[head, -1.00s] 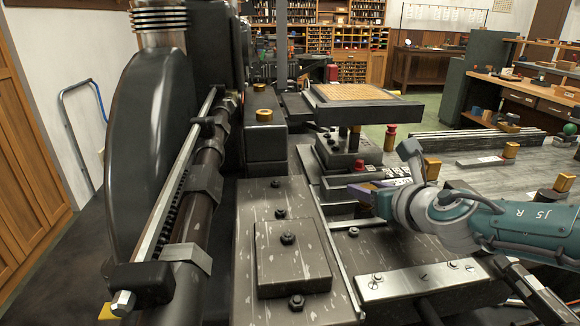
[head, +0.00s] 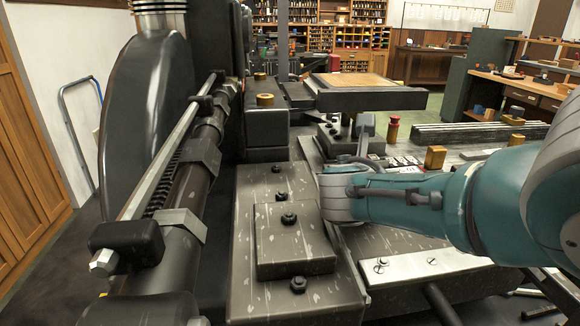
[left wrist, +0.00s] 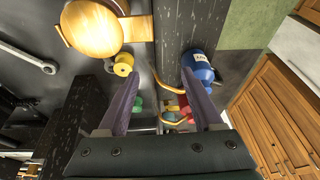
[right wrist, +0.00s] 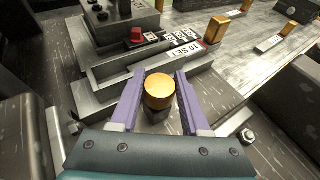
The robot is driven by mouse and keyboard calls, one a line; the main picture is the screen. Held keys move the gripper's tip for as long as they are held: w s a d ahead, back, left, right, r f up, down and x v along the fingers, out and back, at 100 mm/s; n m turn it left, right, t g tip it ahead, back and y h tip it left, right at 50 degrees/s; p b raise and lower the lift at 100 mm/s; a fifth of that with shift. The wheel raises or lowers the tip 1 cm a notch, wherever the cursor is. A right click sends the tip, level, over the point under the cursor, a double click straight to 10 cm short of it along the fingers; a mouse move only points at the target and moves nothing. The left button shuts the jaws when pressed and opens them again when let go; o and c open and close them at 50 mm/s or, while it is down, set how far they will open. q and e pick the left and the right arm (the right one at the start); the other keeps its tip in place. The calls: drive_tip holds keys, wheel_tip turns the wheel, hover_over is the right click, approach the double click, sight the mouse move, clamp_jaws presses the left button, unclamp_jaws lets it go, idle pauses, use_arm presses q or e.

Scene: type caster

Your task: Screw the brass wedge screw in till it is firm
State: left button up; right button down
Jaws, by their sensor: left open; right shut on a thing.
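The brass wedge screw (right wrist: 160,92) shows its round brass head in the right wrist view, with a dark part beneath it. My right gripper (right wrist: 158,90) is shut on it, one purple finger on each side of the head. In the head view my right wrist and forearm cover the screw and the fingers. How deep the screw sits cannot be told. My left gripper (left wrist: 161,92) is open and empty in the left wrist view, away from the machine bed. It does not show in the head view.
A red knob (right wrist: 136,36) and a labelled stepped block (right wrist: 188,48) lie just beyond the screw. Other brass pieces stand nearby, one at the right (head: 435,157). A bolted dark plate (head: 290,240) lies left of my right wrist. A blue can (left wrist: 198,68) is near my left gripper.

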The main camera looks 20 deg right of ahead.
idle(0.4)
drive_tip(key=shift+c, duration=1.9)
unclamp_jaws()
drive_tip(key=shift+s+r, duration=0.1)
drive_tip(key=shift+r, duration=0.1)
drive_tip(key=p+v, duration=0.8)
drive_tip(key=v, duration=0.1)
drive_tip(key=shift+w+a, duration=0.1)
drive_tip(key=shift+w, duration=0.15)
drive_tip(key=shift+s+a, duration=0.3)
